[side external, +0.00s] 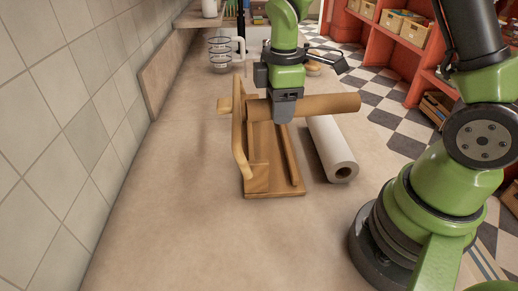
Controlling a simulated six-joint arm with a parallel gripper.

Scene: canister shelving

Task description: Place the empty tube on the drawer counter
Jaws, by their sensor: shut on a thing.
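The empty tube (330,104), a brown cardboard cylinder, lies level and crosswise over a wooden holder. My gripper (284,108) is above the holder and shut on the tube, left of its middle. The wooden holder (273,193) has a flat base and a raised frame at its left; the tube's left end is at this frame. I cannot tell whether they touch. The tan counter (180,220) runs beneath them. I cannot pick out a drawer in this view.
A white paper roll (331,148) lies on the counter just right of the holder. A wire rack (219,54) and a white pitcher (240,47) stand farther back. A tiled wall (70,120) bounds the left. The counter is clear in front and left of the holder.

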